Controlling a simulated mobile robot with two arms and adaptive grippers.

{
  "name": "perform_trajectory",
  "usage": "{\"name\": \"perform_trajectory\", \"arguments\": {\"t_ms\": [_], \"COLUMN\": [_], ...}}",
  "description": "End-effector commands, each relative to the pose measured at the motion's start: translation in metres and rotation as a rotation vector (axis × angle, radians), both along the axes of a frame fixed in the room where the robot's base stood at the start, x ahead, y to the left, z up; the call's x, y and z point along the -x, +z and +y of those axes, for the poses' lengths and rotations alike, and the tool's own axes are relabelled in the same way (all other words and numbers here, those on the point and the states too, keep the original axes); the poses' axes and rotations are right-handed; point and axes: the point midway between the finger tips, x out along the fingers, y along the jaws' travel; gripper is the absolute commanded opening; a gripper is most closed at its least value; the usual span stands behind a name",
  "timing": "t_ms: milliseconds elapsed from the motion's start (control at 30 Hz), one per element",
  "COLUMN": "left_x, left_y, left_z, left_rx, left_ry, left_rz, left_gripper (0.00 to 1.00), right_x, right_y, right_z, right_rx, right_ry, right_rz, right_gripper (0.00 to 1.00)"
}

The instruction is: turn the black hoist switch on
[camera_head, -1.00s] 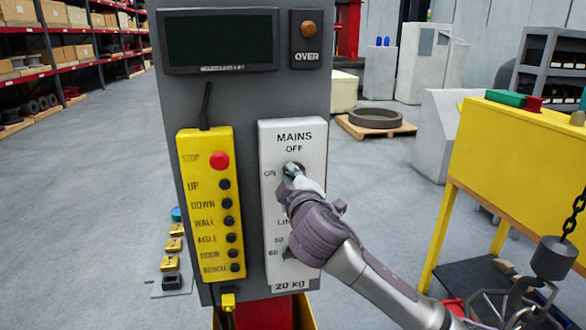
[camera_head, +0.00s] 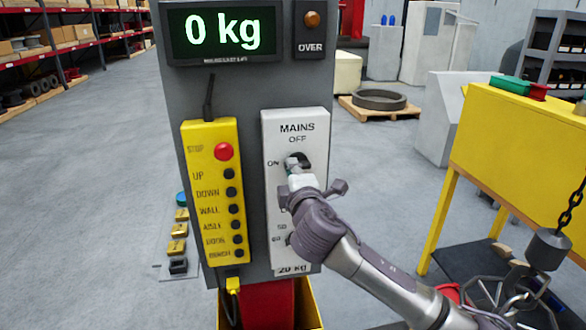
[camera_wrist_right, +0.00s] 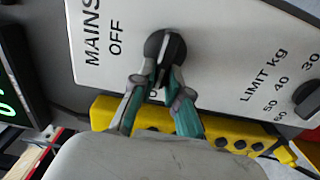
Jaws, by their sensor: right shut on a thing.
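The black hoist switch (camera_head: 304,160) is a round knob on the white MAINS panel (camera_head: 318,130), with OFF above it and ON to its left. In the right wrist view, the knob (camera_wrist_right: 165,45) has a raised bar, and its near end points towards the partly hidden ON mark. My right gripper (camera_head: 298,176) reaches in from the lower right. Its teal-padded fingertips (camera_wrist_right: 163,84) are shut on the bar. My left gripper is not in view.
A yellow button pendant (camera_head: 198,150) hangs left of the panel. Below the switch is a LIMIT kg dial (camera_wrist_right: 308,98), partly hidden by my arm in the head view. A yellow bench (camera_head: 520,140) and a chain with a hook weight (camera_head: 548,248) stand at right. Floor at left is open.

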Motion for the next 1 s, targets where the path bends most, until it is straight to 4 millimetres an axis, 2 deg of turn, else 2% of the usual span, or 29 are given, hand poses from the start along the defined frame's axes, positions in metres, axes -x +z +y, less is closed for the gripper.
{"name": "perform_trajectory", "arguments": {"t_ms": [300,333,467,500,833,1000], "left_x": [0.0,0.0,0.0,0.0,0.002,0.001], "left_y": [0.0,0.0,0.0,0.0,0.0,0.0], "left_z": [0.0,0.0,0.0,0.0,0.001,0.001], "left_rx": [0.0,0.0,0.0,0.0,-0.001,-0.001], "left_ry": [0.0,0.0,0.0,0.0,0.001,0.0], "left_rz": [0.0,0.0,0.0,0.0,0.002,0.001], "left_gripper": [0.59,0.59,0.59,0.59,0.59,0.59], "right_x": [0.0,0.0,0.0,0.0,0.004,0.026], "right_y": [-0.002,-0.002,-0.002,-0.002,-0.001,-0.001], "right_z": [0.001,0.001,0.001,0.0,0.0,-0.005], "right_rx": [0.001,0.001,0.001,0.001,-0.001,-0.001], "right_ry": [0.001,0.001,0.001,0.001,0.001,0.003], "right_rz": [0.004,0.004,0.004,0.003,0.001,0.002], "right_gripper": [0.0,0.16,0.38,0.4,0.4,0.4]}}
